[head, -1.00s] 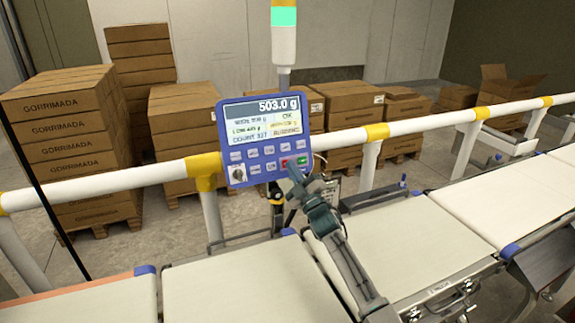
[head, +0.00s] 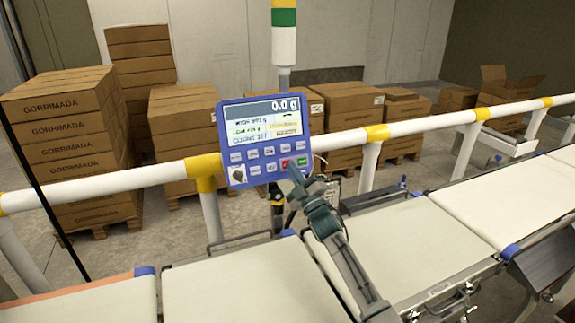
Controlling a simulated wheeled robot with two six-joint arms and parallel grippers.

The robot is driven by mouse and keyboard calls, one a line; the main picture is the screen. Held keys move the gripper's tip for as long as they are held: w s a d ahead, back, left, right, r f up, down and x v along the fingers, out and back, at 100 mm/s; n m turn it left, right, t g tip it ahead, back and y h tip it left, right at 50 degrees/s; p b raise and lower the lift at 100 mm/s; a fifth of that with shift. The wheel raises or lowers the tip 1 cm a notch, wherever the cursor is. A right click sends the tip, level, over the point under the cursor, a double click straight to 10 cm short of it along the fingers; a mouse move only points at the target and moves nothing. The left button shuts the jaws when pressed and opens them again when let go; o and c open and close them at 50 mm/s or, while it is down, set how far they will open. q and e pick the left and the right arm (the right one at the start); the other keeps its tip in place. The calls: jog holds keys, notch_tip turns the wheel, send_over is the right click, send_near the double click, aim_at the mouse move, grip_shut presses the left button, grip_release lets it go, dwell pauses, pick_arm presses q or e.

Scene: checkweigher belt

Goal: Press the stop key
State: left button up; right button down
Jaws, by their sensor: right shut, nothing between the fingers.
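The blue control panel (head: 228,172) stands on the rail side of the belt, with a screen (head: 262,119) reading 0.0 g and rows of keys below. The red stop key (head: 286,163) is in the lower right of the keypad, beside a green key (head: 302,162). My right gripper (head: 292,174) is shut and empty, its tips at the panel's lower right, just below the red key in the picture. The tips hide part of that corner; I cannot tell if they touch the key. My left gripper is not in view.
A white rail (head: 345,137) with yellow joints runs behind the belts. Pale belt sections (head: 240,285) lie in front, empty where seen. A stack light (head: 284,45) rises above the panel, its green segment unlit. Cardboard box stacks (head: 65,130) stand behind the rail.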

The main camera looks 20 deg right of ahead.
jog(key=shift+s+r, duration=0.1)
jog(key=shift+s, duration=0.25)
jog(key=s, duration=0.2)
jog(key=s+r, duration=0.1)
jog(key=s, duration=0.1)
jog(key=shift+s+a+r, duration=0.15)
jog(key=shift+s+a, duration=0.05)
jog(key=shift+s, duration=0.15)
dwell(0.6)
